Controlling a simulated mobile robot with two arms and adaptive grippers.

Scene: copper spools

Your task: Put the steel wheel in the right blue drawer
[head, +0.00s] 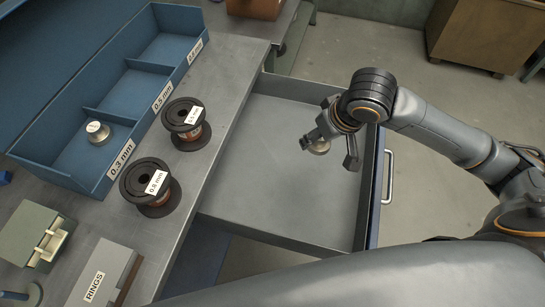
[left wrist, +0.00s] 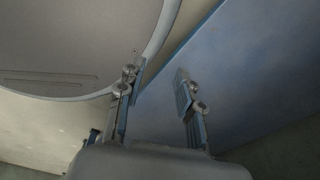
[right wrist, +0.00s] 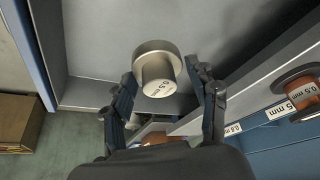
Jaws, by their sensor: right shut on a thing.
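The steel wheel (right wrist: 152,52), a wide disc with a narrower hub labelled about 0.5 mm, is between the fingers of my right gripper (right wrist: 168,90). In the head view the wheel (head: 319,147) shows partly under my right gripper (head: 334,150), above the drawer floor. The right blue drawer (head: 270,190) is pulled out; its grey inside looks empty. I cannot tell whether the wheel touches the floor. My left gripper (left wrist: 160,85) is open and empty beside a blue panel (left wrist: 240,75); it does not show in the head view.
On the bench (head: 225,95) stand two black-flanged copper spools (head: 187,120) (head: 150,185). A blue divided bin (head: 115,165) holds another steel piece (head: 97,131). A green box (head: 35,233) and a RINGS box (head: 103,275) are nearer. The drawer's handle (head: 388,178) faces right.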

